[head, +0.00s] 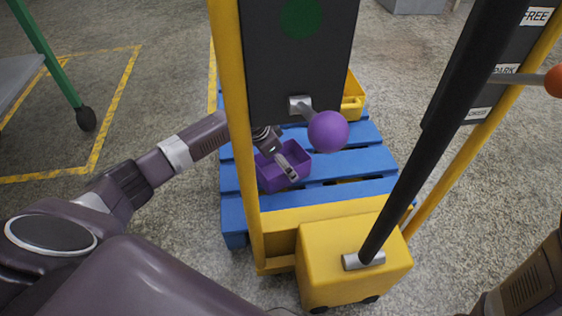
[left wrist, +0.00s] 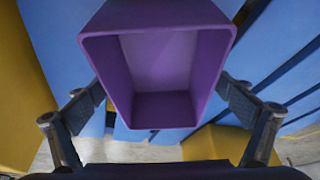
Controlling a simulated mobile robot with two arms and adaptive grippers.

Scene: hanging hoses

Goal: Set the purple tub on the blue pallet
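The purple tub (head: 270,180) is over the blue pallet (head: 234,212) in the head view, behind the yellow upright. I cannot tell whether its base touches the boards. My left gripper (head: 292,172) reaches in from the left and is at the tub. In the left wrist view the tub (left wrist: 160,60) is empty, its opening facing the camera. The left gripper's fingers (left wrist: 162,100) lie against its two opposite side walls, their tips partly hidden by the tub. The right gripper is not in view; only part of my right arm shows at lower right.
A yellow wheeled unit (head: 340,270) with a black pole stands in front of the pallet. A dark panel (head: 290,60) with a purple ball knob (head: 328,131) hangs above the pallet. A yellow bin (head: 353,98) stands behind. Open floor lies left and right.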

